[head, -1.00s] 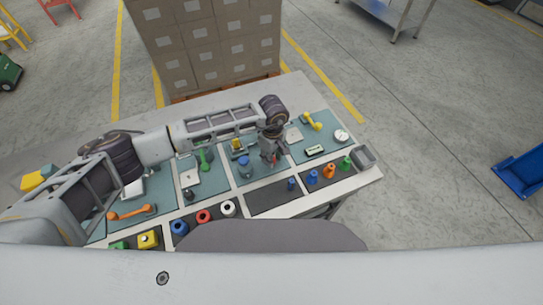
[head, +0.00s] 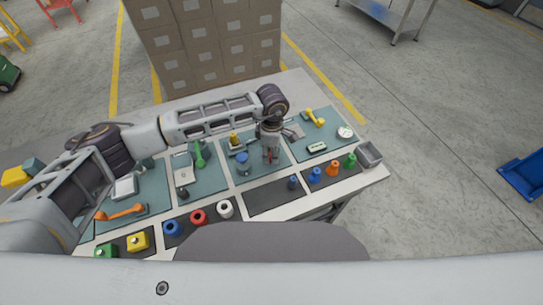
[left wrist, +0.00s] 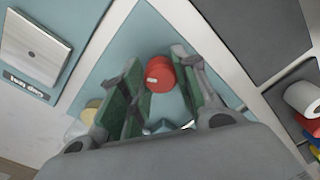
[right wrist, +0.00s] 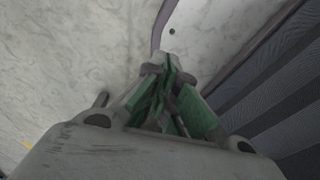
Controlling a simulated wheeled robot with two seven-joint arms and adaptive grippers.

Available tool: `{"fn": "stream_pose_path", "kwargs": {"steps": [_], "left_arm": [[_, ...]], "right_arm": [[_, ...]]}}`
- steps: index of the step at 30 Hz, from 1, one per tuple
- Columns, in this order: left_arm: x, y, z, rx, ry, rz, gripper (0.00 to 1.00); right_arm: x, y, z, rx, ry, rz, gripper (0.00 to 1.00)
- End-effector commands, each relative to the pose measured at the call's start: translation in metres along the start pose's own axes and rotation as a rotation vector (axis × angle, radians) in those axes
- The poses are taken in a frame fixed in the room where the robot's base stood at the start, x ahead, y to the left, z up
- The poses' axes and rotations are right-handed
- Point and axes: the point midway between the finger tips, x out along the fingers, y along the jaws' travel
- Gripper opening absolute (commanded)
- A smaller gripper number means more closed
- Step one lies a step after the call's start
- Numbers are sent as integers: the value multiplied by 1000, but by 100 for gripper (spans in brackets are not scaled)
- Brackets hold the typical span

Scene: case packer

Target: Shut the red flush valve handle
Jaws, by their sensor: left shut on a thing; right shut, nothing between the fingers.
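The red flush valve handle (left wrist: 159,74) shows in the left wrist view as a red, rounded piece with a small pale mark, between the fingers of my left gripper (left wrist: 160,80). The fingers are shut on it. In the head view my left gripper (head: 270,155) points down over the teal panel at the middle of the bench, and only a bit of red shows between its fingers. The valve body below is mostly hidden. My right gripper (right wrist: 165,70) is shut and empty in the right wrist view, near a pale marbled surface; it is out of the head view.
A blue-topped part (head: 243,163) stands close left of the left gripper, with a yellow-handled part (head: 234,140) behind. A green handle (head: 200,153) is further left. Colored pieces line the front trays. A yellow handle (head: 315,117) and gauge (head: 345,132) are at right.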

Motion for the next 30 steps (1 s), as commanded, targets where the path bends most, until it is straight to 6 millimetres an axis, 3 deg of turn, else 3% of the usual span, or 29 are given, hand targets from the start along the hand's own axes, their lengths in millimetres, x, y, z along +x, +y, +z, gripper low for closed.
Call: {"fn": "stream_pose_path", "kwargs": {"steps": [11, 19, 30], "left_arm": [[2, 1, 0, -278, -9, 3, 6], [2, 2, 0, -482, -16, 2, 6], [2, 2, -1, -761, -24, 2, 6]], "right_arm": [[28, 3, 3, -1, 1, 4, 0], [44, 33, 2, -5, 5, 36, 0], [64, 56, -12, -11, 23, 60, 0]]}}
